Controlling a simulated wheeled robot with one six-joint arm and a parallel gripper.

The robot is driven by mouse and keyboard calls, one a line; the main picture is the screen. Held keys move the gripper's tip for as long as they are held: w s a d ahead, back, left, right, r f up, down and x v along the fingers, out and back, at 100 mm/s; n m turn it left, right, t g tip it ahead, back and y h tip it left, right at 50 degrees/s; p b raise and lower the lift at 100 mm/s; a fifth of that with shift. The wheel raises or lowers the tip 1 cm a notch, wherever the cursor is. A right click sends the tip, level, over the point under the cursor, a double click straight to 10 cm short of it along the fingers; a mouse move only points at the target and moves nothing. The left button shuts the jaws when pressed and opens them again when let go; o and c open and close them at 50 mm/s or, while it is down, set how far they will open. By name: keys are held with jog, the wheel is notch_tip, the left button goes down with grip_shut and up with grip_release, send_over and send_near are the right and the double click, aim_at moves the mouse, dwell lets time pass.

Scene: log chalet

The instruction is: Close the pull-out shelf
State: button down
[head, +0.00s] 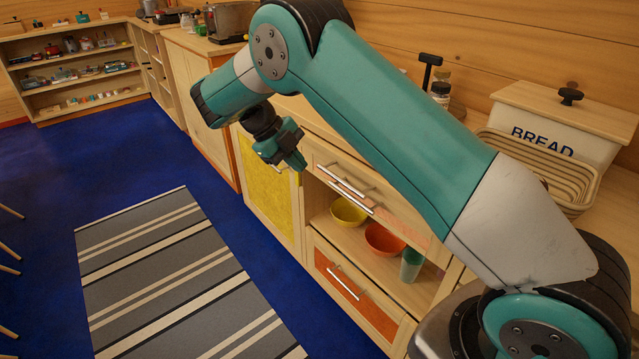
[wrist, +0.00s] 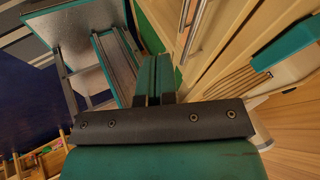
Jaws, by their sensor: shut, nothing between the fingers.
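The wooden shelf board (head: 385,270) sits in the open bay of the cabinet, between an upper drawer (head: 402,212) and a lower drawer with an orange panel (head: 352,294). It bears a yellow bowl (head: 348,212), an orange bowl (head: 383,240) and a green cup (head: 411,265). I cannot tell how far out the board stands. My gripper (head: 301,163) is shut and empty, pointing down near the upper left of the bay, beside the upper drawer's bar handle (head: 340,181). In the wrist view its fingers (wrist: 152,82) are together, with a metal bar handle (wrist: 196,25) to their right.
A yellow-panelled door (head: 270,185) stands left of the bay. Low shelves (head: 80,83) stand at the back left.

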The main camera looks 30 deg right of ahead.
aim_at(333, 164)
jog(key=d+f, duration=0.3)
jog(key=d, duration=0.2)
jog(key=shift+s+d+f, duration=0.25)
jog(key=shift+d+f, duration=0.05)
jog(key=shift+f, duration=0.1)
jog(key=d, duration=0.4)
jog(key=shift+w+d, duration=0.15)
jog(key=shift+w, duration=0.2)
jog(key=shift+d, duration=0.25)
jog(key=shift+d, duration=0.1)
